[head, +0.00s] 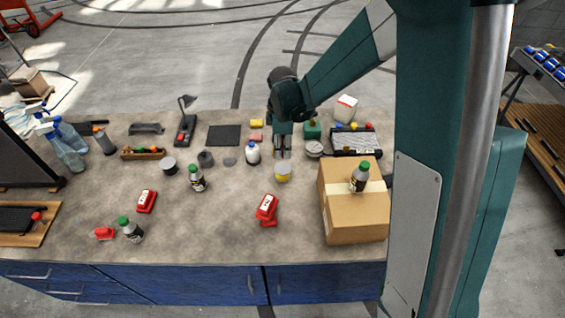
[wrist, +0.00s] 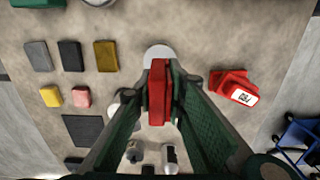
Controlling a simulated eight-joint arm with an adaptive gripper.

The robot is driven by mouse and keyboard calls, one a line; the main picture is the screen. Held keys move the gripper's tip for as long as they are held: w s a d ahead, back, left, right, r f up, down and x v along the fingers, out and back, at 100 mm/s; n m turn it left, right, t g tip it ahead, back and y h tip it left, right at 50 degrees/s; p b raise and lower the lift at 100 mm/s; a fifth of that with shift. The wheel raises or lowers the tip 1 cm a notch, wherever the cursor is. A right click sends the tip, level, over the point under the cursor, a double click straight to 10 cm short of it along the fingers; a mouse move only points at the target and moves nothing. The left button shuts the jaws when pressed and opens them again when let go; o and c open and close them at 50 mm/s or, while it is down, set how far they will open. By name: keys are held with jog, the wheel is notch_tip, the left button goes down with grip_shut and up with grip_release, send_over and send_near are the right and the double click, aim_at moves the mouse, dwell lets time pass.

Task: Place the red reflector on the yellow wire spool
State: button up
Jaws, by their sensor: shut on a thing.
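The red reflector (wrist: 158,92) is upright between the two fingers of my gripper (wrist: 160,100) in the wrist view. My gripper is shut on it. In the head view my gripper (head: 282,150) hangs over the middle of the workbench, and the reflector is hard to make out there. The yellow wire spool (head: 283,173) stands on the bench just in front of my gripper, with a pale top. In the wrist view a pale round top, likely the spool's (wrist: 157,51), shows just beyond the reflector, partly hidden by it. The reflector appears apart from the spool.
A red tool (head: 267,208) lies in front of the spool. A white bottle (head: 252,152) stands left of my gripper, and a round tin (head: 314,149) is to its right. A cardboard box (head: 355,218) with a bottle on top is at the right.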

aim_at(283, 168)
jog(key=shift+f, duration=1.5)
jog(key=shift+f+p, duration=0.4)
jog(key=shift+f, duration=1.65)
jog(key=shift+f, duration=0.2)
jog(key=o, duration=0.9)
jog(key=shift+r, duration=0.2)
jog(key=shift+r+b, duration=0.5)
jog(key=shift+r, duration=5.5)
